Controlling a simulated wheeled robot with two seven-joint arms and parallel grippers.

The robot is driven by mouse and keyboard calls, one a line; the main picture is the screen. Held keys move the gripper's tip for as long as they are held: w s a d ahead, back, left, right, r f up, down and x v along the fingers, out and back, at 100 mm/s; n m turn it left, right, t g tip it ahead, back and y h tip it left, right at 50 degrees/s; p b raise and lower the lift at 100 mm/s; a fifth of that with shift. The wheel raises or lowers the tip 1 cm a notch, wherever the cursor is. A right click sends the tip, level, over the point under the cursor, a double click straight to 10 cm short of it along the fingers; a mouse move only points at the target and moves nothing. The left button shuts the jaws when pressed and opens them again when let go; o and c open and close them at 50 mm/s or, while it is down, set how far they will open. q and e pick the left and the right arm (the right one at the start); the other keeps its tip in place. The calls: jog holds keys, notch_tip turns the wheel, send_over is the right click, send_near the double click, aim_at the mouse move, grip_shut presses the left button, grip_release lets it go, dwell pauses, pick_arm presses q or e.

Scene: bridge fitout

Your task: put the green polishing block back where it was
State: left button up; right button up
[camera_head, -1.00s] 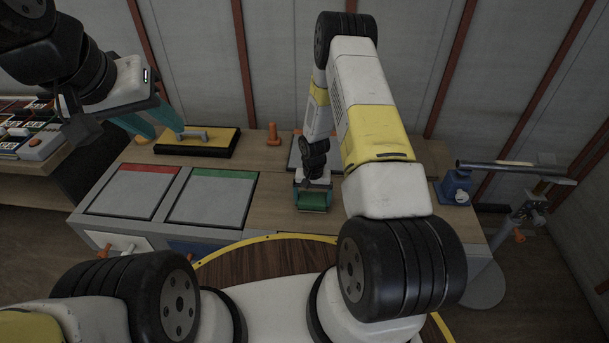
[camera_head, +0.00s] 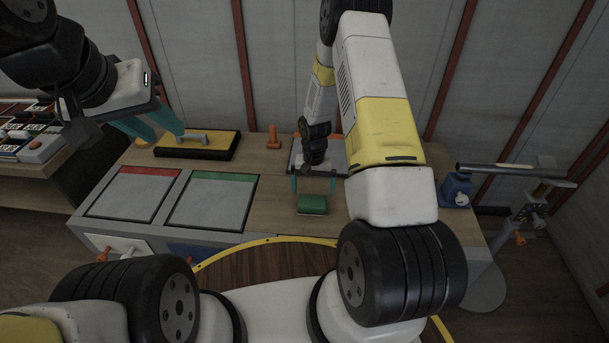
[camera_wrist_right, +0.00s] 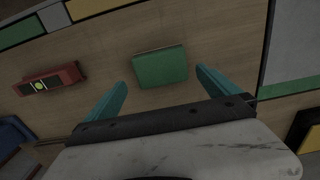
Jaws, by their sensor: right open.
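The green polishing block (camera_head: 312,204) lies on the wooden bench top, right of the green-edged panel. It also shows in the right wrist view (camera_wrist_right: 160,67), lying just beyond the fingertips. My right gripper (camera_head: 314,184) is open above and behind the block, its teal fingers apart and nothing between them; these fingers also show in the right wrist view (camera_wrist_right: 160,85). My left gripper (camera_head: 158,128) hangs over the left end of the bench, near the yellow-topped float. Its teal fingers look apart, with nothing seen between them.
Two grey panels, one red-edged (camera_head: 134,195) and one green-edged (camera_head: 213,202), lie on the bench. A yellow board with a handle (camera_head: 200,143) and an orange cone (camera_head: 273,138) stand behind. A red level (camera_wrist_right: 47,82) lies left of the block in the wrist view. A blue vise-like tool (camera_head: 457,189) stands right.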

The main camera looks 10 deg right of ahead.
notch_tip(320, 180, up, 5)
notch_tip(320, 180, up, 14)
jog(key=t, duration=0.1)
send_over(312, 201)
jog(key=s+r+n+t, duration=0.15)
jog(key=s+r, duration=0.45)
jog(key=r, duration=0.7)
jog(key=s+a+r+n+t+y, duration=0.1)
jog(key=s+r+t, duration=0.1)
jog(key=s+r, duration=0.4)
jog(key=s+a+r+n+t+y, duration=0.1)
jog(key=s+r, duration=0.5)
jog(key=s, duration=0.6)
jog(key=shift+t, duration=0.35)
jog(key=shift+r, duration=0.1)
